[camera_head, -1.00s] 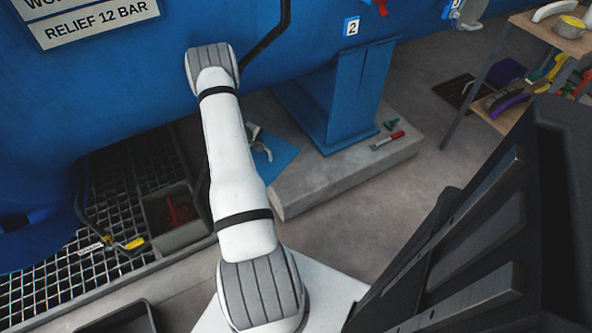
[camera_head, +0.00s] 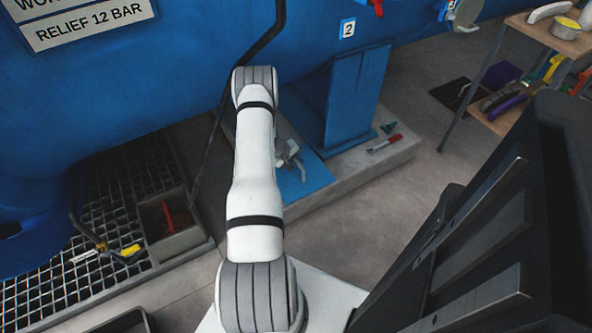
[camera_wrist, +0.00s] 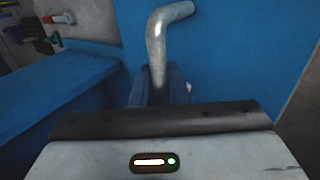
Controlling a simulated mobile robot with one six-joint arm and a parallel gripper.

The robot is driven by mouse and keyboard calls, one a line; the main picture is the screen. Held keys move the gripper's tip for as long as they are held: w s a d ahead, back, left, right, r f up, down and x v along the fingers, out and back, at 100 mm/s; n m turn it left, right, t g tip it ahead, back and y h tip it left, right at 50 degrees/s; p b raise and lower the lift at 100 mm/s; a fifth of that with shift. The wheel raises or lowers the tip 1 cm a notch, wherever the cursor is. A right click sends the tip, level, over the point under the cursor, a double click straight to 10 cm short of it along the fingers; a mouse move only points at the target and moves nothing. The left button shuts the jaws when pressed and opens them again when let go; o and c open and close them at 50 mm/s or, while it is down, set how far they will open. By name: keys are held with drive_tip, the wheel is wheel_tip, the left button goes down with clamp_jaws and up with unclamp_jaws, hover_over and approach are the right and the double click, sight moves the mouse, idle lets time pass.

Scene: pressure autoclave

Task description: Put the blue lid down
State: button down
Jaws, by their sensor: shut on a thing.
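The blue lid (camera_head: 312,180) is a flat blue plate seen over the left end of the concrete plinth, beside the blue support. It fills much of the wrist view (camera_wrist: 235,60). A bent grey metal handle (camera_wrist: 157,45) rises from it. My gripper (camera_wrist: 158,88) is shut on this handle; in the head view the gripper (camera_head: 289,152) is partly hidden behind my arm. I cannot tell whether the lid touches the concrete or hangs just above it.
A grey bin (camera_head: 178,232) stands on the metal grating (camera_head: 60,290) at left. A wooden shelf (camera_head: 545,35) is at upper right. Bare floor lies in front of the plinth.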

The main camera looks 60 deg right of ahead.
sight(296, 170)
drive_tip(key=shift+d+f+b, duration=0.1)
drive_tip(key=shift+f+b, duration=0.6)
drive_tip(key=shift+f, duration=1.15)
drive_tip(key=shift+f, duration=0.2)
drive_tip(key=c, duration=1.4)
unclamp_jaws()
drive_tip(key=shift+w+r, duration=0.1)
drive_tip(key=shift+r, duration=0.15)
drive_tip(key=p+v, duration=0.4)
drive_tip(key=v, duration=0.7)
drive_tip(key=shift+a+r, duration=0.3)
